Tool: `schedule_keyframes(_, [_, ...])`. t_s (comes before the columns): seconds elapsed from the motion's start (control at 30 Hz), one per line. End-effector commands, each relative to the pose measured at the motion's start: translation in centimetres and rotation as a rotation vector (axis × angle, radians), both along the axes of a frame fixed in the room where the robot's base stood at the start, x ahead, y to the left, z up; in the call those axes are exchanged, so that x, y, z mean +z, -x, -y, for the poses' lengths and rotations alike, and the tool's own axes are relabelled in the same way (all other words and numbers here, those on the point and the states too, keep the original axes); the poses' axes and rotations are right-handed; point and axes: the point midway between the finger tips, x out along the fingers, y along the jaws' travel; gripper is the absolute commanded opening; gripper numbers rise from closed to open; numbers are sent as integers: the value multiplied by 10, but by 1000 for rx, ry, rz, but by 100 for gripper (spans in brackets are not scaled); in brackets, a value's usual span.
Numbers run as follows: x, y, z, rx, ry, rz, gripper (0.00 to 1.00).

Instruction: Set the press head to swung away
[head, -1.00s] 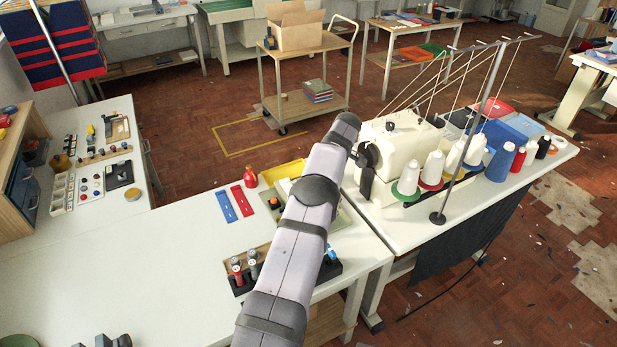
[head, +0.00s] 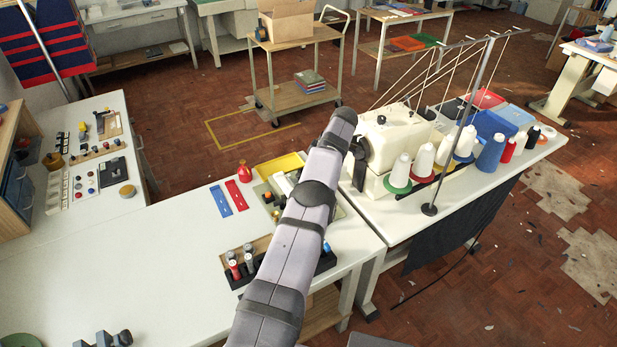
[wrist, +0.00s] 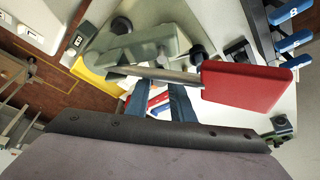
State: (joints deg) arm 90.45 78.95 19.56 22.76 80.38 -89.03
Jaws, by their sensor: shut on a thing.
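The press is a grey-green body (wrist: 150,45) in the wrist view, with a metal rod (wrist: 160,74) running across it to a red block (wrist: 245,87) on the right. My gripper (wrist: 158,88) has its two blue-grey fingers at the rod, left of the red block, and is shut on the rod. The fingertips are partly hidden at the rod. In the head view my own arm covers the gripper and most of the press. Only part of its grey-green base (head: 262,193) shows beside the arm.
A yellow tray (head: 280,168) lies behind the press. Blue (head: 221,201) and red (head: 237,195) strips lie to its left. A tool holder (head: 238,262) stands in front. A sewing machine (head: 385,150) with thread cones is close on the right. The white table's left middle (head: 110,250) is clear.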

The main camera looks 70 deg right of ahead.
Motion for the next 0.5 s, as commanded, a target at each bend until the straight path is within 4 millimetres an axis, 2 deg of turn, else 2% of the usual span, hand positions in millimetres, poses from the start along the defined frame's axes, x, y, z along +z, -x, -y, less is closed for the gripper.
schedule_keyframes(0.1, [1,0,1,0,3,1,0])
schedule_keyframes(0.13, [1,0,1,0,3,1,26])
schedule_keyframes(0.17, [1,0,1,0,3,1,29])
schedule_keyframes(0.5, [2,1,0,-1,2,0,29])
